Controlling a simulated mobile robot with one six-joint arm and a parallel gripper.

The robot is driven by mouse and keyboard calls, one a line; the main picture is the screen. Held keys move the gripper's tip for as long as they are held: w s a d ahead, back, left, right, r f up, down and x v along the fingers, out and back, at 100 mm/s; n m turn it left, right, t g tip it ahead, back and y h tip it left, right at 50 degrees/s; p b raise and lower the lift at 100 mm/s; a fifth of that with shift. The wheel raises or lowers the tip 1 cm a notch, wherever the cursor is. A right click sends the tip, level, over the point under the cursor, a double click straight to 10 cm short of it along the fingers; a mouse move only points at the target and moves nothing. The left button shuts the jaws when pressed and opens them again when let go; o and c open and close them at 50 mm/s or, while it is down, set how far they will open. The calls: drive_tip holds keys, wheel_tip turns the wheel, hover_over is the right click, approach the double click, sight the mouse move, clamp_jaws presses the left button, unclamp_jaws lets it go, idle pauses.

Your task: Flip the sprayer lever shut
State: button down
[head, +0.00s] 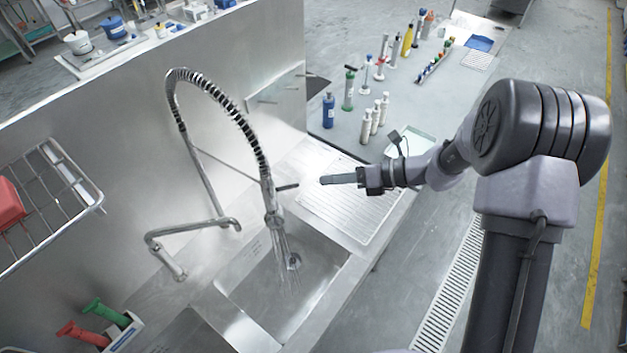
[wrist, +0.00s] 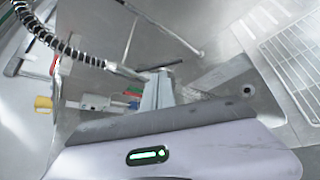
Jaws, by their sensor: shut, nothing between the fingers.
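The sprayer (head: 271,203) hangs from a coiled spring hose over the sink, and thin streams of water fall from it. Its dark lever (head: 288,186) sticks out to the right, toward my gripper. My gripper (head: 323,180) is shut and empty, level with the lever and a short gap to its right in the head view. In the wrist view the shut fingers (wrist: 159,80) point at the dark lever (wrist: 166,66), just beyond their tips. The sprayer (wrist: 125,70) lies left of them there. I cannot tell the exact gap.
The steel sink (head: 318,283) lies below the sprayer. A ribbed drainboard (head: 350,212) is under my gripper. A bent faucet spout (head: 190,229) stands left of the sprayer. A wire rack (head: 60,205) is at the far left. Several bottles stand on the table (head: 340,135) behind.

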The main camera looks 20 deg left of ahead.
drive_tip(key=v, duration=0.5)
drive_tip(key=shift+s+d+r+b, duration=0.1)
drive_tip(key=shift+d+r+b, duration=0.2)
drive_tip(key=shift+b, duration=0.05)
drive_tip(key=shift+a, duration=0.1)
